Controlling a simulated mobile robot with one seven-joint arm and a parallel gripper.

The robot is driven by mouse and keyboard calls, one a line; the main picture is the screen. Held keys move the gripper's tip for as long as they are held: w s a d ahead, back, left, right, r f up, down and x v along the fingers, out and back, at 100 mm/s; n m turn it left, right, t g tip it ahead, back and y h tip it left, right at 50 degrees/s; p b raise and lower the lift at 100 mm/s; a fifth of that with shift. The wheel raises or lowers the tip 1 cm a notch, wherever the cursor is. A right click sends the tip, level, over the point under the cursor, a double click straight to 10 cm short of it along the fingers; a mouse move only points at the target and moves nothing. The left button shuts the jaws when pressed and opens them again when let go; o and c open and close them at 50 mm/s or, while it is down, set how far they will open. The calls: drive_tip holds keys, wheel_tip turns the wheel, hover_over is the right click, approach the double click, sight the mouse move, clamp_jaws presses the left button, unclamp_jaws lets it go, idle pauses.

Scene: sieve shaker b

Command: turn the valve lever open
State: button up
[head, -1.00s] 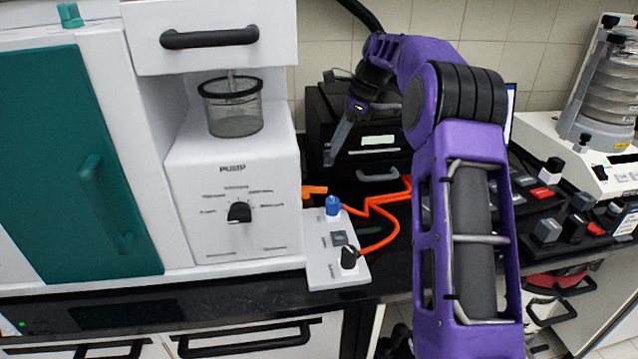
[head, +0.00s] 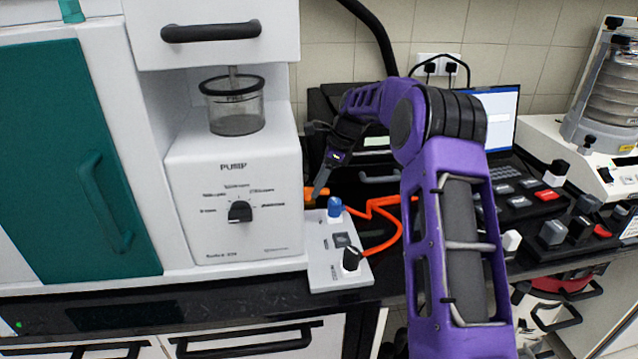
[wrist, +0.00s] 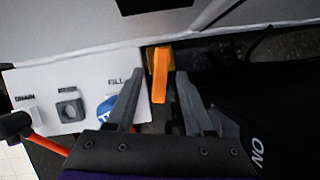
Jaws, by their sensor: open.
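The orange valve lever (wrist: 160,78) shows in the wrist view, extending from an orange mount between my two grey fingers. In the head view the orange lever part (head: 312,194) is beside the pump's lower right side, partly hidden by my fingers. My gripper (head: 318,192) is open and points down at the lever; in the wrist view its fingertips (wrist: 159,73) are on either side of the lever with gaps. I cannot tell how far the fingers are above it.
The white pump (head: 232,210) stands to the left. A black box and a laptop stand behind my arm.

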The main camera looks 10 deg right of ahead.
clamp_jaws()
drive_tip(key=shift+r+p, duration=0.15)
drive_tip(key=shift+p, duration=0.2)
drive_tip(key=shift+w+r+n+p, duration=0.15)
drive_tip(key=shift+n+p, duration=0.15)
drive_tip(key=shift+p, duration=0.3)
drive_tip(key=shift+n+p, duration=0.4)
drive_tip(key=shift+p, duration=0.15)
drive_tip(key=shift+w+f+n+g, duration=0.2)
drive_tip(key=shift+f+n+g, duration=0.1)
drive_tip(key=shift+g, duration=0.1)
drive_tip(key=shift+w+n, duration=0.1)
drive_tip(key=shift+n, duration=0.4)
